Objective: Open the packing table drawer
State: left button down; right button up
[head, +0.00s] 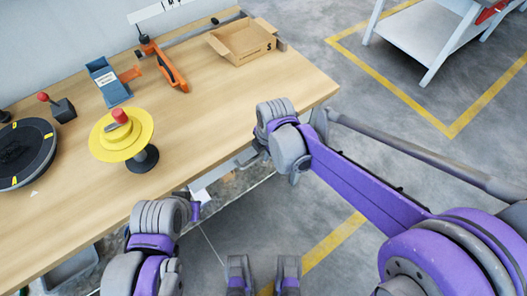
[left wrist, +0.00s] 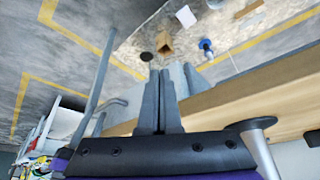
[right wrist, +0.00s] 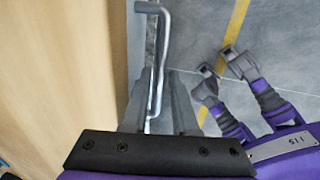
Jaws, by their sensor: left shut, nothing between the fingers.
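The packing table (head: 190,140) has a light wood top. A grey drawer front (right wrist: 137,45) shows just under its front edge in the right wrist view and looks closed. A silver bar handle (right wrist: 160,60) stands out from it. My right gripper (right wrist: 158,95) is at the handle with its fingers apart, one on each side of the bar; I cannot tell whether they touch it. In the head view its fingers are mostly hidden behind the wrist. My left gripper (left wrist: 160,85) is shut and empty near the table's front edge; the head view mostly hides it.
On the tabletop are a yellow reel (head: 105,150), a black round turntable (head: 20,160), a blue dispenser (head: 108,82), an orange tool (head: 165,65) and an open cardboard box (head: 243,42). A lower board (left wrist: 215,35) holds small items. The floor in front is clear.

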jog(key=shift+f, duration=0.1)
grip_shut()
dwell(1.4)
